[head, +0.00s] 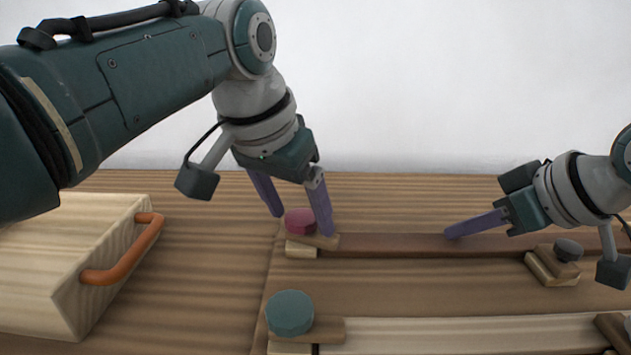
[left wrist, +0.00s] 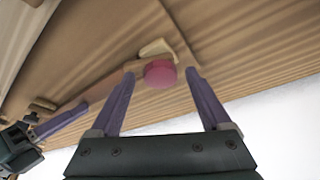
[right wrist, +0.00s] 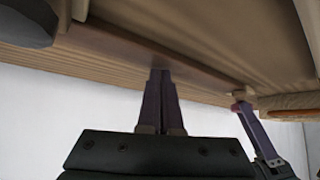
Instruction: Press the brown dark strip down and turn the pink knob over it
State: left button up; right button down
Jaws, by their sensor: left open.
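The brown dark strip (head: 400,245) lies lengthwise across the plywood, seen in the head view. The pink knob (head: 300,221) sits on a pale block at the strip's left end. Its wooden tab (head: 325,241) points right and appears to reach over the strip's end; contact cannot be told. My left gripper (head: 302,224) is open, with its fingers on either side of the pink knob; the knob also shows between them in the left wrist view (left wrist: 160,73). My right gripper (head: 450,235) is shut and empty, its fingertips at the strip, seemingly touching it, also in the right wrist view (right wrist: 160,72).
A dark grey knob (head: 568,249) on a block stands near the strip's right part. A teal knob (head: 290,312) and a pale strip (head: 450,335) lie nearer. A wooden box (head: 60,270) with an orange handle (head: 125,255) stands at the left.

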aim_at(296, 218)
pick_arm(q)
jog(key=shift+w+m+h, duration=0.1)
jog(key=shift+m+h, duration=0.2)
jog(key=shift+m, duration=0.6)
pick_arm(e)
jog(key=shift+f, duration=0.1)
pick_arm(q)
jog(key=shift+a, duration=0.1)
jog(key=shift+m+g+h, duration=0.4)
jog(key=shift+m+g, duration=0.2)
jog(key=shift+m, duration=0.8)
jog(key=c, duration=1)
jog(key=shift+n+t+y, duration=0.4)
jog(key=shift+n, duration=1)
jog(key=shift+c, duration=0.2)
jog(key=o, duration=1.1)
jog(key=shift+o, duration=0.2)
jog(key=shift+r, duration=3.5)
